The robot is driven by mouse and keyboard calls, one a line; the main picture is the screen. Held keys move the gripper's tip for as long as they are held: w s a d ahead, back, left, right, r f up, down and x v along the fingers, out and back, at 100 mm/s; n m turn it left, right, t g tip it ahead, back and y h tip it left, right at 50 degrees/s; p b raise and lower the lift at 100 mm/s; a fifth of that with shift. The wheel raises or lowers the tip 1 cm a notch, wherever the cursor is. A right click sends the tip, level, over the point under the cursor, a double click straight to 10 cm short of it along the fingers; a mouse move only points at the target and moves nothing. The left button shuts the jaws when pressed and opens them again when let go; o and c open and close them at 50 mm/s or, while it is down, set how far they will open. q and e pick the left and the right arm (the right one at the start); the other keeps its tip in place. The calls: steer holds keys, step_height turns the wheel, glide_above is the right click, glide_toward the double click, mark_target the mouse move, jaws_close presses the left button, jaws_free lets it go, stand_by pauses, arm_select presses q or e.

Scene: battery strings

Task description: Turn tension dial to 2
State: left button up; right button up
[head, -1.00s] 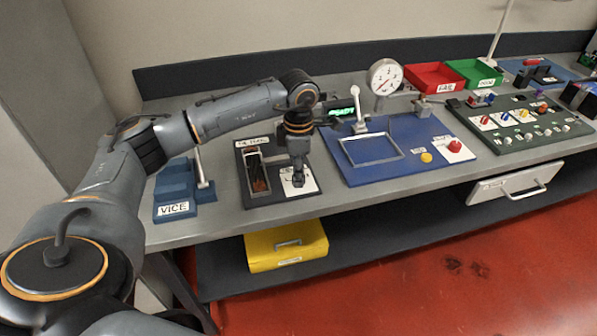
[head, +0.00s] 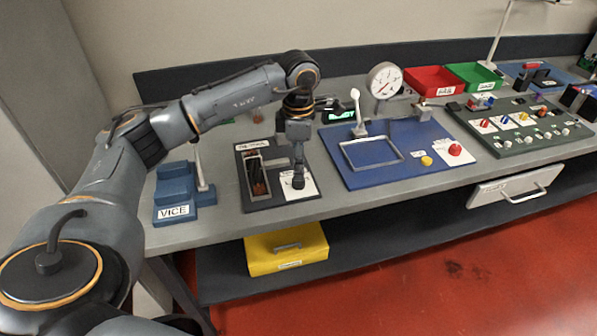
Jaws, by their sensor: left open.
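A white dial plate (head: 311,189) lies on the right part of a dark panel on the bench. A small dark knob, apparently the tension dial (head: 298,183), stands on it; its pointer and the numbers are too small to read. My left gripper (head: 299,169) points straight down just above the knob. It is open with nothing lifted in it. The fingers partly cover the dial, and I cannot tell whether they touch it. My right gripper is out of view.
A slotted tray (head: 256,176) sits left of the dial, with the blue vice (head: 174,197) farther left. A blue board (head: 388,172) with a lever and buttons is to the right. A round gauge (head: 384,80) stands behind it.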

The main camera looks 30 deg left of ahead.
arm_select(q)
step_height(320, 180, up, 8)
steer(key=shift+f, duration=0.25)
stand_by(0.4)
